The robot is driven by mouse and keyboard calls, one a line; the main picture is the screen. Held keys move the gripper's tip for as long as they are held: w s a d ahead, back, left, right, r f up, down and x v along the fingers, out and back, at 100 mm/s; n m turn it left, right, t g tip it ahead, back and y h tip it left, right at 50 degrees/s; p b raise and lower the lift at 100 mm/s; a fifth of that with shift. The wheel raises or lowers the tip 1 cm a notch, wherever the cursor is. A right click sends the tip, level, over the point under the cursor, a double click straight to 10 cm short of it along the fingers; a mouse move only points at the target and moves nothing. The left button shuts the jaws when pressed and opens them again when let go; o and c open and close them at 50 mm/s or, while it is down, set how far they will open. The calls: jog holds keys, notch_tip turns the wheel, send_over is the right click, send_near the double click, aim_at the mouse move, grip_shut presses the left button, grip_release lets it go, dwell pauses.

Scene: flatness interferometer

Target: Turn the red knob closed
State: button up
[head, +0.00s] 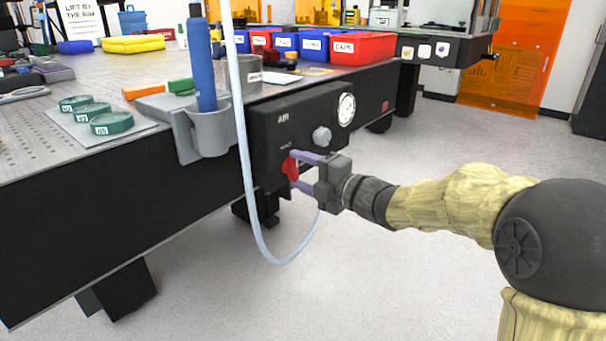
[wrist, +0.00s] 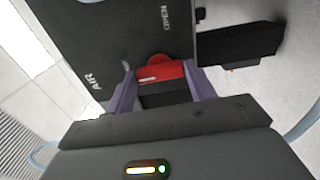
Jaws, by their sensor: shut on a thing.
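The red knob (head: 290,166) sits on the lower left of a black AIR panel (head: 268,140) fixed to the table's side. In the wrist view the knob (wrist: 163,70) shows as a red bar with a rounded top and a pale line along it. My gripper (head: 299,170) has its two purple fingers on either side of the knob, shut on it. In the wrist view my gripper (wrist: 160,85) spans the bar from both ends. The knob's base on the panel is partly hidden.
A grey knob (head: 321,137) and a round gauge (head: 346,109) are on the same panel. A pale hose (head: 243,130) hangs in a loop just left of the panel. A grey holder (head: 208,132) carries a blue bottle (head: 200,65). The floor in front is clear.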

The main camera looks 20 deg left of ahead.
jog(key=shift+f, duration=0.1)
jog(key=o, duration=1)
jog(key=p+v, duration=0.5)
jog(key=v, duration=1.2)
jog(key=shift+s+d, duration=0.15)
jog(key=shift+d, duration=0.15)
